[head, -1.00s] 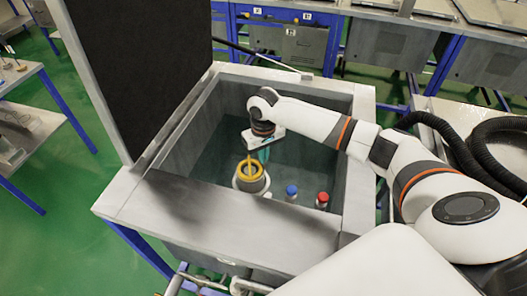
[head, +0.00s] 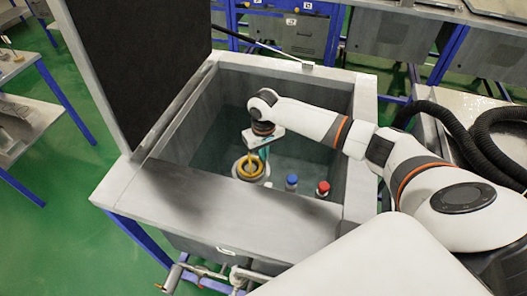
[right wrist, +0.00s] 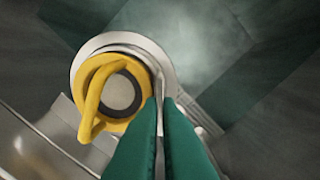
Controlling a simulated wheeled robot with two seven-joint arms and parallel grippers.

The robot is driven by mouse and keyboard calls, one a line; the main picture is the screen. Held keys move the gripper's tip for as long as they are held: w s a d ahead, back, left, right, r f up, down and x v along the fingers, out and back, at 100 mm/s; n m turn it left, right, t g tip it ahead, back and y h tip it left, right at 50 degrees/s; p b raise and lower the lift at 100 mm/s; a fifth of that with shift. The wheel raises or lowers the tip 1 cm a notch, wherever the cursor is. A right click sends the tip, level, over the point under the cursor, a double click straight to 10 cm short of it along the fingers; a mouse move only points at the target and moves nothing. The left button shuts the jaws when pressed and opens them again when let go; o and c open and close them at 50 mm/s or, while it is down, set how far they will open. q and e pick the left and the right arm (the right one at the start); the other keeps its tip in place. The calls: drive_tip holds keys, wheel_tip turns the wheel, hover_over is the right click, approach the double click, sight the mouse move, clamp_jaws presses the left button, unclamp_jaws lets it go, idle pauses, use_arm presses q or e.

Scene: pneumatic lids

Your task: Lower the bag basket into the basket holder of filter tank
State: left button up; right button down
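The bag basket (head: 245,172), with a yellow ring top and looped handle, sits low inside the pale round basket holder (head: 238,177) in the open filter tank (head: 170,140). In the right wrist view the basket's yellow ring (right wrist: 128,68) lies within the wide pale rim of the holder (right wrist: 90,55), a little off centre. My right gripper (head: 263,154) reaches down into the tank. Its green fingers (right wrist: 160,100) are nearly together, shut on the basket's edge beside the yellow ring. The basket's lower body is hidden. My left gripper is not in view.
A blue-topped fitting (head: 291,180) and a red-topped fitting (head: 322,187) stand right of the holder. The tank's dark raised lid (head: 140,60) stands at the left. Black hoses (head: 440,125) lie on the right. Tank walls surround my gripper.

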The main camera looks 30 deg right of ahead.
drive_tip(key=shift+f, duration=0.5)
idle(0.4)
drive_tip(key=c, duration=1.6)
unclamp_jaws()
drive_tip(key=shift+o, duration=0.2)
drive_tip(key=shift+f, duration=0.1)
